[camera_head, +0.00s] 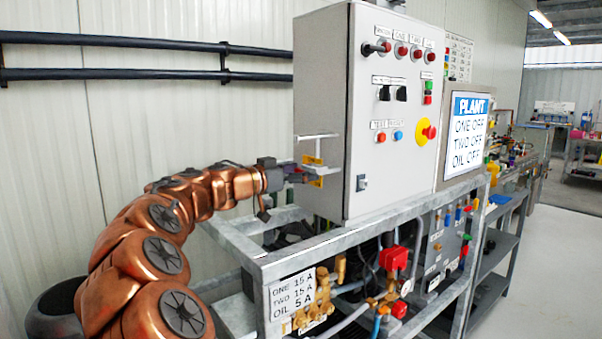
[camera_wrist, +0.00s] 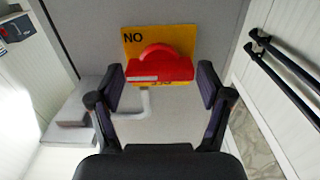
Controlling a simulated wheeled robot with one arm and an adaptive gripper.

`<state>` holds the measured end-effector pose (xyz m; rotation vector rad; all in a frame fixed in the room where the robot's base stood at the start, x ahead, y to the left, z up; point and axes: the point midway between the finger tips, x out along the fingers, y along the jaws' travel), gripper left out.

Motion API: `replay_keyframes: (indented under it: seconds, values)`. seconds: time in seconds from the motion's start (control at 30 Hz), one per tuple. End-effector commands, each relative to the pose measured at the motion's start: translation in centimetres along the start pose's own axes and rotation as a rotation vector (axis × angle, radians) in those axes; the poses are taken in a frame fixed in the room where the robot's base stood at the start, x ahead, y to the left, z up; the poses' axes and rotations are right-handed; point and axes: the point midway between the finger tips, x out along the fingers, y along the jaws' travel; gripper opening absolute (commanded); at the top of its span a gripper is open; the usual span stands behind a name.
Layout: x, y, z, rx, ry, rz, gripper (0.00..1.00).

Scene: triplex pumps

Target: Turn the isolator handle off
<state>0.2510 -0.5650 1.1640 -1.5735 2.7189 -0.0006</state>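The isolator handle (camera_wrist: 160,68) is a red bar with a rounded top on a yellow plate (camera_wrist: 186,36). In the wrist view the bar lies nearly level, with letters reading "NO" at the plate's upper left and partly hidden letters below. In the head view the plate (camera_head: 313,160) shows on the left side of the grey cabinet (camera_head: 338,80); the handle is mostly hidden there. My gripper (camera_wrist: 161,86) is open and empty, facing the handle, with one finger to each side of it. I see no clear contact. In the head view my gripper (camera_head: 298,177) is close to the cabinet side.
A pale bracket (camera_head: 318,138) juts from the cabinet side near my gripper. A metal frame (camera_head: 290,262) runs below. Black pipes (camera_head: 130,75) line the wall.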

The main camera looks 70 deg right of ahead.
Motion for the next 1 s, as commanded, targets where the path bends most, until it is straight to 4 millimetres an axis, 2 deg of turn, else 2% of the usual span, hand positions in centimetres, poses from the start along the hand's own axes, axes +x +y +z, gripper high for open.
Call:
replay_keyframes:
  seconds: [0.03, 0.37, 0.67, 1.0]
  values:
    - [0.0, 0.0, 0.0, 0.0, 0.0, 0.0, 0.69]
    - [-0.01, 0.0, 0.01, 0.0, 0.0, 0.0, 0.34]
    - [-0.01, -0.01, 0.02, -0.035, 0.0, 0.0, 0.34]
    - [-0.01, -0.06, -0.02, -0.252, 0.0, 0.0, 0.34]
